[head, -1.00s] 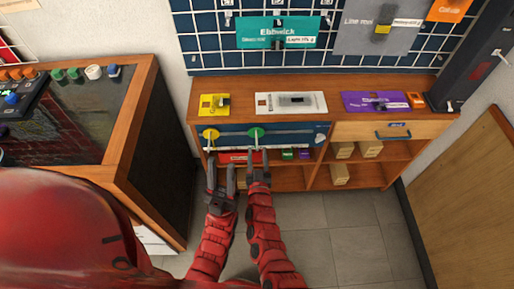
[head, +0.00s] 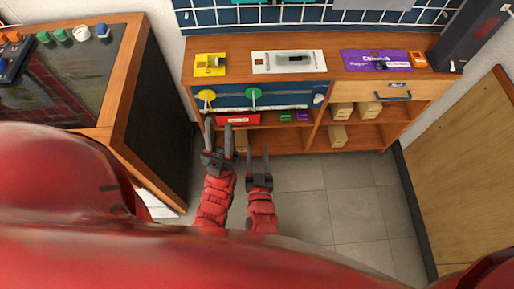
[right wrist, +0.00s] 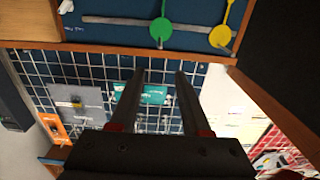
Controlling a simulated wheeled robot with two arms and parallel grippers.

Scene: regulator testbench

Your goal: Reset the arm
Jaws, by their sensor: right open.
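My left gripper (head: 219,123) is in front of the bench, just below the yellow round knob (head: 206,96). Its two fingers are apart with nothing visible between them. My right gripper (head: 259,152) is lower, over the floor in front of the bench, below the green round knob (head: 253,95). It is open and empty. In the right wrist view its fingers (right wrist: 161,75) point toward the gridded wall, with the green knob (right wrist: 161,29) and yellow knob (right wrist: 220,36) near the top.
The wooden bench (head: 320,84) carries yellow, white and purple panels on top. Its lower shelves hold small boxes (head: 338,136) and a red label (head: 238,120). A dark-sided cabinet (head: 150,120) stands on the left and a wooden door panel (head: 460,170) on the right. Grey floor (head: 340,200) is clear between.

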